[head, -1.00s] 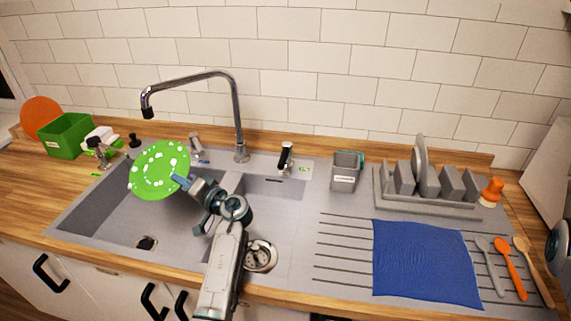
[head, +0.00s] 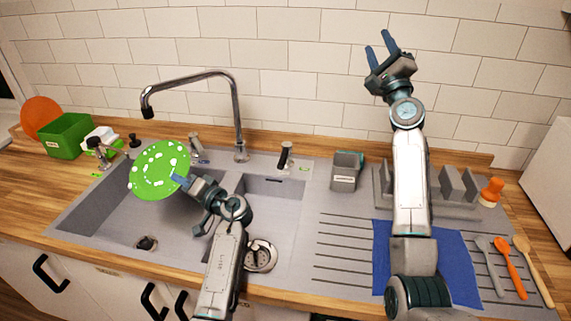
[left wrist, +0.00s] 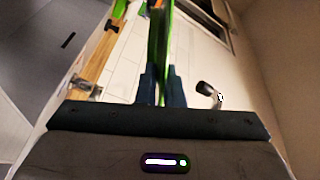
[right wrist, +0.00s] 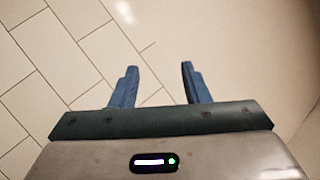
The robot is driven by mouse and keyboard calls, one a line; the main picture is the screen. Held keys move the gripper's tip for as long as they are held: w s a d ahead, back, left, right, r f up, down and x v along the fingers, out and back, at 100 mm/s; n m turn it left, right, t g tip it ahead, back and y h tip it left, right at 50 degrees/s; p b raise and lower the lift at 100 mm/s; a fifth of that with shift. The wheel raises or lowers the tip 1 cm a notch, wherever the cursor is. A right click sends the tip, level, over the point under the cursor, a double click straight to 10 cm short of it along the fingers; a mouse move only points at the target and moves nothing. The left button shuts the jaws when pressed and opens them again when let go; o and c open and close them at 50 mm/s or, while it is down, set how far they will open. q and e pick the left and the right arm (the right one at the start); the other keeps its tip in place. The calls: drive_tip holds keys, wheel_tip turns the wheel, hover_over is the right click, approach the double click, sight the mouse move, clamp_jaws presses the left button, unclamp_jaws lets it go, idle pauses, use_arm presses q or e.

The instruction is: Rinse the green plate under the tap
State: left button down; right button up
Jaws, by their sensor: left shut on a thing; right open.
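The green plate (head: 158,171) is held tilted over the left sink basin (head: 110,205), with white spots of foam on its face. My left gripper (head: 181,180) is shut on the plate's right edge; the left wrist view shows the plate edge-on (left wrist: 160,50) between the fingers. The tap (head: 238,110) has a chrome spout whose outlet (head: 147,112) is above the plate, apart from it. No water shows coming from it. My right gripper (head: 380,50) is open and empty, raised in front of the wall tiles; its spread fingers show in the right wrist view (right wrist: 157,88).
A tap lever (head: 286,157) stands behind the right basin. A grey caddy (head: 345,172), a dish rack (head: 460,190) and a blue cloth (head: 458,270) lie to the right, partly behind my right arm. A green box (head: 66,137) stands at the left.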

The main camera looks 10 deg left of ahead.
drive_tip(key=a+f+n+g+y, duration=0.15)
drive_tip(key=a+f, duration=0.25)
drive_tip(key=f, duration=0.5)
drive_tip(key=a+f+n+g+y, duration=0.1)
drive_tip(key=a+f+n+g, duration=0.2)
drive_tip(key=f, duration=0.6)
drive_tip(key=n+g+y, duration=0.2)
drive_tip(key=n+g, duration=0.2)
drive_tip(key=g, duration=0.1)
approach(284, 155)
drive_tip(key=shift+h, duration=0.25)
drive_tip(key=s, duration=0.1)
drive_tip(key=s+d, duration=0.2)
drive_tip(key=s, duration=0.1)
drive_tip(key=shift+s+f, duration=0.1)
drive_tip(key=shift+f, duration=0.2)
drive_tip(key=shift+a+f, duration=0.15)
drive_tip(key=shift+a, duration=0.05)
drive_tip(key=x, duration=1.1)
drive_tip(key=shift+w+a, duration=0.2)
drive_tip(key=shift+w, duration=0.05)
clamp_jaws()
